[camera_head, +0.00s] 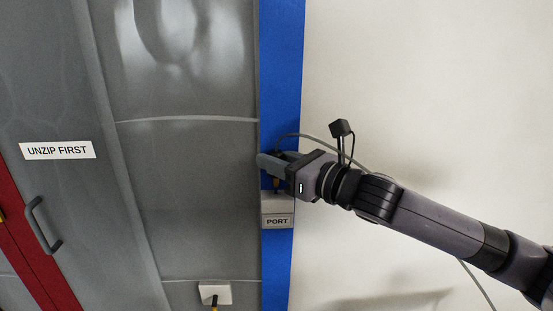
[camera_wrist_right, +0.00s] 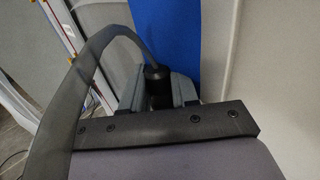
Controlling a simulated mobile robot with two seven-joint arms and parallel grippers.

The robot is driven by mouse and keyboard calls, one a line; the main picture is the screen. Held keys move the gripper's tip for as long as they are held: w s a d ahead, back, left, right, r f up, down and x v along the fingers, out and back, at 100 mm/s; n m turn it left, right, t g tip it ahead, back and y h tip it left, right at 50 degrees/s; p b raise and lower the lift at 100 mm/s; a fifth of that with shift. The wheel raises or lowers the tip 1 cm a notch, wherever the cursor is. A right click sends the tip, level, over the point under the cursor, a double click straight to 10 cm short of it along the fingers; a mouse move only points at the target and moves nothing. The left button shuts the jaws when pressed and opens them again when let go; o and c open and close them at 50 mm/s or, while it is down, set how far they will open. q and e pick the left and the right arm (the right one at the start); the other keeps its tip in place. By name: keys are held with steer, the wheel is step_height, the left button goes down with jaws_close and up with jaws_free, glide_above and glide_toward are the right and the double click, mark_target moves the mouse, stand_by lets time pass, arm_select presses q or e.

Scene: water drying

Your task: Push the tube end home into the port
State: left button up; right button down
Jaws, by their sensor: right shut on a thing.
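The port (camera_head: 277,207) is a pale box labelled PORT on a blue vertical strip. My right gripper (camera_head: 268,165) is just above it, shut on the tube end. In the right wrist view, the dark cylindrical tube end (camera_wrist_right: 156,88) stands between the fingers of the right gripper (camera_wrist_right: 158,98). The grey tube (camera_wrist_right: 88,70) arcs from its top to the left. In the head view, a small dark and yellowish tip shows below the fingers, just above the port box. I cannot tell whether it touches or enters the port. My left gripper is not in view.
The blue strip (camera_head: 281,60) borders a grey panel wall with an UNZIP FIRST label (camera_head: 58,150) and a dark handle (camera_head: 42,224). A second pale box (camera_head: 215,294) sits low on the panel. The white wall (camera_head: 430,90) at right is clear above my arm.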

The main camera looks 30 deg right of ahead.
mark_target(278, 180)
steer(key=shift+f+b, duration=1.3)
steer(key=shift+f, duration=0.7)
steer(key=c, duration=0.8)
jaws_free()
steer(key=b+v, duration=0.1)
steer(key=v, duration=0.1)
steer(key=b+v, duration=0.1)
steer(key=v, duration=0.2)
steer(key=shift+f, duration=0.2)
steer(key=shift+b+v, duration=0.95)
steer(key=shift+v, duration=0.1)
steer(key=shift+r, duration=0.25)
steer(key=shift+s+d, duration=0.1)
steer(key=shift+s, duration=0.05)
